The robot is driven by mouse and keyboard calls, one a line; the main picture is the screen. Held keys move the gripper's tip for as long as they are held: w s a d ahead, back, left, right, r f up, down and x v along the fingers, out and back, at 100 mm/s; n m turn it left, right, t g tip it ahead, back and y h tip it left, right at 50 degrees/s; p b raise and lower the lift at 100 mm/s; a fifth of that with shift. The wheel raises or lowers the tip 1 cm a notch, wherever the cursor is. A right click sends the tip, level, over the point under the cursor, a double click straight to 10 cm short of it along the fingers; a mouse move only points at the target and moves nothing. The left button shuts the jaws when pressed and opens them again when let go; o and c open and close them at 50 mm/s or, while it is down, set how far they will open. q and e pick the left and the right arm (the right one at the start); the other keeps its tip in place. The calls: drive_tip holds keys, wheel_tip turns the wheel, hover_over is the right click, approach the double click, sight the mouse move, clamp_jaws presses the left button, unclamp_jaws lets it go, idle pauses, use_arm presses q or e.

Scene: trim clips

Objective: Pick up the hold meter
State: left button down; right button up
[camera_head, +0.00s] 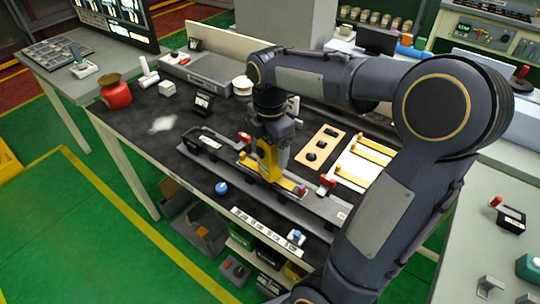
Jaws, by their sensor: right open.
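A yellow and dark handheld device, which looks like the hold meter (266,158), stands upright at the long grey rail fixture on the dark workbench. My right gripper (272,138) points down directly over the device's upper part. Its jaws are open, and the fingertips are hard to make out against the device, so I cannot tell whether they touch it. The wrist hides the device's top. My left gripper is not in view.
The grey rail (312,206) carries red-handled clamps and a yellow strip. A wooden board with black parts (322,143) lies to the right. A red pot (115,94) and a small black display (203,104) stand left. A blue knob (221,187) is near the front edge.

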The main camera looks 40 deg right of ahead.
drive_tip(key=shift+c, duration=0.3)
drive_tip(key=c, duration=1)
drive_tip(key=shift+r, duration=0.1)
